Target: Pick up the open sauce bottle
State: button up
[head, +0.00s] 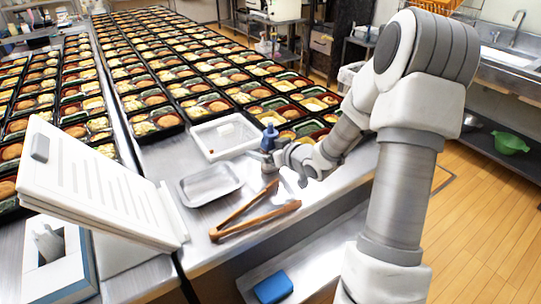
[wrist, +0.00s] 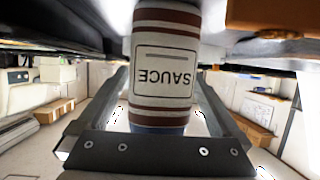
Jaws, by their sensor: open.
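The sauce bottle (wrist: 165,60) fills the middle of the wrist view, upside down in the picture. It has a cream body, brown bands, a label reading SAUCE and a blue end. My gripper (wrist: 161,80) is open, with one finger on each side of the bottle. Whether either finger touches it, I cannot tell. In the head view my gripper (head: 280,157) is at the bottle's blue top (head: 269,137), beside the white bin. Much of the bottle is hidden or too small there, and I cannot see if its mouth is open.
Wooden tongs (head: 250,213) and an empty metal tray (head: 209,184) lie in front of the bottle. A white bin (head: 226,137) stands behind them. Rows of filled bento trays (head: 180,70) cover the table beyond. A white document stand (head: 100,185) is at the left.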

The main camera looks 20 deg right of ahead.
aim_at(267, 134)
jog(key=shift+w+f, duration=0.1)
jog(key=shift+w, duration=0.1)
jog(key=c, duration=0.8)
jog(key=shift+r, duration=0.5)
jog(key=r, duration=0.1)
jog(key=r+p, duration=0.2)
jog(key=r, duration=0.1)
jog(key=shift+s+d, duration=0.2)
jog(key=shift+d, duration=0.1)
jog(key=s+d+r+p, duration=0.3)
jog(key=s+d+r, duration=0.3)
jog(key=s+d, duration=0.1)
jog(key=shift+s+d+p, duration=0.3)
jog(key=shift+s, duration=0.15)
